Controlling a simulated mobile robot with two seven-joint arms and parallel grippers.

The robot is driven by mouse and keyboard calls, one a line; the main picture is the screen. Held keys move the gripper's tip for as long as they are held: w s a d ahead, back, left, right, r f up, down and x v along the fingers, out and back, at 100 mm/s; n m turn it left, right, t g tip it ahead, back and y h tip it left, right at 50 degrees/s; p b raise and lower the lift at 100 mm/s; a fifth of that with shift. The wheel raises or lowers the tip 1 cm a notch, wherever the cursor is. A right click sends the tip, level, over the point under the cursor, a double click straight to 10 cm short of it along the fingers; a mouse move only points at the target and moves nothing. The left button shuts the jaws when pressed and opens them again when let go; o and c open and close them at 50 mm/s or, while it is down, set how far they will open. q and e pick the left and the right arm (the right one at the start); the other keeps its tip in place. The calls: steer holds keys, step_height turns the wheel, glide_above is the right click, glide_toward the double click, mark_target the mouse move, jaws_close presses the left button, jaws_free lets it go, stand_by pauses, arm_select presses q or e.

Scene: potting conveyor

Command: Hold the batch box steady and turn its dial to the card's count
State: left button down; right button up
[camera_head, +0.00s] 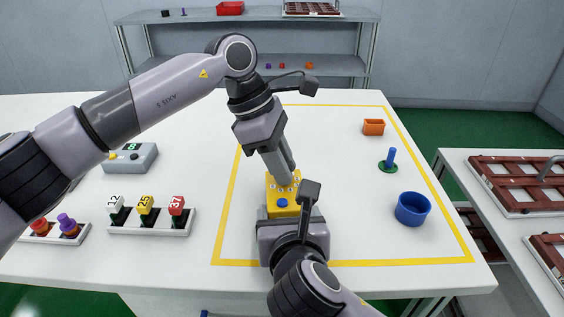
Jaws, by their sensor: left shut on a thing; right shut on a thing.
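The yellow batch box (290,207) sits on the white table in front of me, with a blue button on its near part. White marks ring its far part, where the dial is mostly hidden by my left gripper. My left gripper (286,180) comes down from above, shut on the dial. My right gripper (283,212) comes from the near side, shut on the batch box's near end. Number cards stand in a white rack (150,228): a green-based 12 (113,199), a yellow 25 (146,203) and a red 37 (177,205).
A grey device (143,160) with a green display stands at left, partly behind my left arm. A tray (52,236) with red and purple pieces is at front left. A blue cup (412,208), a blue peg on a green base (388,161) and an orange bin (373,127) stand at right.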

arm_select(q)
steer(key=c, duration=0.9)
jaws_free()
steer(key=shift+c, duration=0.2)
steer(key=shift+r, duration=0.1)
steer(key=v, duration=1.2)
arm_select(e)
steer(key=o, duration=0.9)
